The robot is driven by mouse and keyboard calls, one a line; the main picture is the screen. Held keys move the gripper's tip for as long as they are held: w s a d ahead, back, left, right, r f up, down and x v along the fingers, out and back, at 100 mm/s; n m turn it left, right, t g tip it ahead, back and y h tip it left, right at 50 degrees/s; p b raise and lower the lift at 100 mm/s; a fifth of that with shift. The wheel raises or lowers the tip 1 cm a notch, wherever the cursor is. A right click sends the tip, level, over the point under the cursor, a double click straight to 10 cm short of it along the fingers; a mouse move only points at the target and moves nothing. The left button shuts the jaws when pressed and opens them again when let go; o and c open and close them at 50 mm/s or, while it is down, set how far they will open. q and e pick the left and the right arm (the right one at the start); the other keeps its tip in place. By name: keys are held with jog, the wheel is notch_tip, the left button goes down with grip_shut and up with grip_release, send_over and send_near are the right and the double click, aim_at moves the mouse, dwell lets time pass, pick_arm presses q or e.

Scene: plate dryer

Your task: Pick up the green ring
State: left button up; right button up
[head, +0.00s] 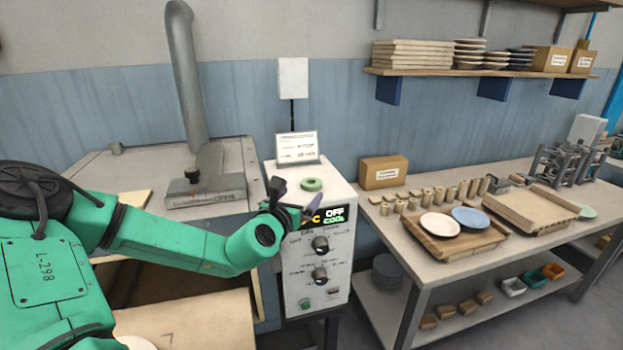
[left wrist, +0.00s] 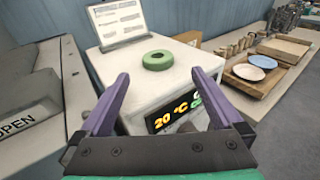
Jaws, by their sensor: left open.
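The green ring (head: 312,185) lies flat on top of the white control box (head: 343,188), near its middle. It also shows in the left wrist view (left wrist: 158,60), ahead of the fingertips and between their lines. My left gripper (head: 295,204) is at the left front edge of the box top, close to the ring but apart from it. Its two purple fingers are spread and empty in the left wrist view (left wrist: 160,82). My right gripper is in neither view.
A sign (head: 297,147) stands behind the ring on the box. The dryer (head: 210,192) with its grey pipe is at left. A table at right holds a wooden tray (head: 440,245) with a white plate (head: 440,224) and a blue plate (head: 470,217). The box top around the ring is clear.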

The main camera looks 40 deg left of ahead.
aim_at(310, 184)
pick_arm(q)
jog(key=x, duration=0.3)
jog(key=shift+w+a+f, duration=0.15)
jog(key=shift+a+f, duration=0.1)
jog(key=shift+f, duration=0.05)
jog(key=shift+p+x, duration=0.3)
jog(key=shift+x, duration=0.95)
jog(key=shift+w+a+f+b, duration=0.45)
jog(key=shift+w+a+b, duration=0.1)
jog(key=shift+b, duration=0.45)
jog(key=shift+w+a+b, duration=0.15)
jog(key=shift+w+b, duration=0.3)
jog(key=shift+w, duration=0.2)
jog(key=shift+w+r, duration=0.2)
jog(key=shift+w, duration=0.05)
jog(key=shift+s+r, duration=0.1)
jog(key=shift+s, duration=0.05)
jog(key=c, duration=1.3)
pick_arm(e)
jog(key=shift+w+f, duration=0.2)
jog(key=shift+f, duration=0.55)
